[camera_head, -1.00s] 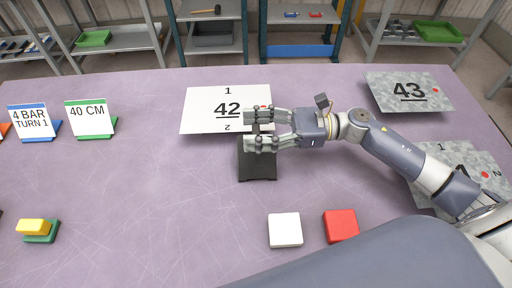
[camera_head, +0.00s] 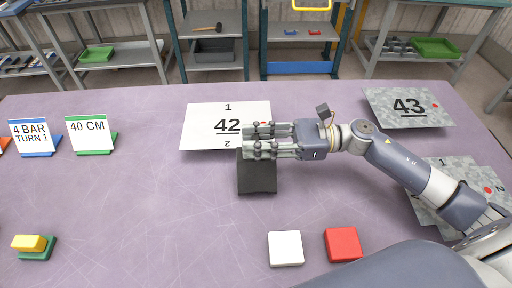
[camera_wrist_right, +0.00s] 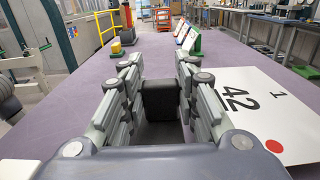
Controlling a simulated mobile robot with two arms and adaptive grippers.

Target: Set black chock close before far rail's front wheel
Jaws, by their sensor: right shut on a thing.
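A black block (camera_head: 257,178), which looks like the black chock, stands on the purple tabletop just in front of the white card marked 42. My right gripper (camera_head: 251,141) comes in from the right and is shut on its upper part. In the right wrist view the black block (camera_wrist_right: 160,97) shows between the ends of the two finger sets (camera_wrist_right: 158,75). The fingers hide its top in the head view. I see no rail or wheel in these frames. My left gripper is not in view.
The card 42 (camera_head: 203,115) lies behind the gripper. A grey card 43 (camera_head: 385,100) lies at the back right. A white block (camera_head: 285,248) and a red block (camera_head: 342,244) lie in front. Signs (camera_head: 90,130) stand at the left. The middle left of the table (camera_head: 150,200) is clear.

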